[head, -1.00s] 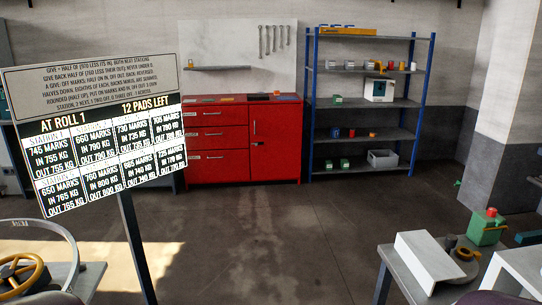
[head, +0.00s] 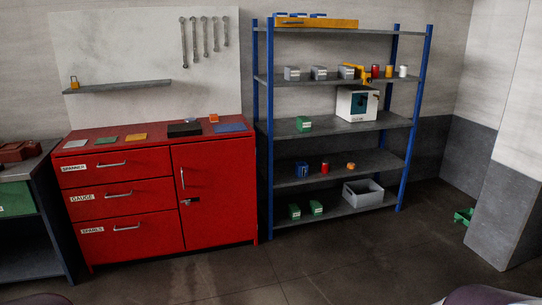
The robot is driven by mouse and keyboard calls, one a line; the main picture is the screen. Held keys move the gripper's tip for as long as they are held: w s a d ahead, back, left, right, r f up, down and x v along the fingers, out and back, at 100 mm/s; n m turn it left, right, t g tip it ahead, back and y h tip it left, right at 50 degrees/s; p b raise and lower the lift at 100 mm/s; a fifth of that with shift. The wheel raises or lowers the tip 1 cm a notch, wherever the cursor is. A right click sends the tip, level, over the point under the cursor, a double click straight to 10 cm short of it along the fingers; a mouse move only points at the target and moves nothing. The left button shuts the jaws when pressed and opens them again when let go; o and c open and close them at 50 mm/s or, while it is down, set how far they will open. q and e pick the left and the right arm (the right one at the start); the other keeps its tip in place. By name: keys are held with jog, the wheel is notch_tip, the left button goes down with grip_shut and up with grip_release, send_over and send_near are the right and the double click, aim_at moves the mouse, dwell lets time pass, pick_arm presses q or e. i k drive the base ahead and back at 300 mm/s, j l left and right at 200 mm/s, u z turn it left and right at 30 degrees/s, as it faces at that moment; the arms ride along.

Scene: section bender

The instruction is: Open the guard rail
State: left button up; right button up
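No guard rail shows that I can make out in the head view now. Neither of my grippers is in view. Only small curved dark parts show at the bottom left and bottom right corners, and I cannot tell what they are.
A red cabinet (head: 215,200) with labelled drawers stands against the wall. A blue-posted shelf rack (head: 390,150) right of it holds bins, cans and a white machine (head: 357,103). A dark bench (head: 30,235) is at the left. A pillar (head: 510,200) stands right. The floor (head: 330,265) ahead is clear.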

aim_at(280, 22)
jog(key=i+l+z, duration=0.3)
jog(key=i, duration=0.55)
jog(key=i+j+z, duration=0.15)
jog(key=i+z, duration=0.15)
jog(key=i, duration=0.55)
jog(key=i+j+z, duration=0.3)
jog(key=i, duration=0.6)
jog(key=l, duration=0.1)
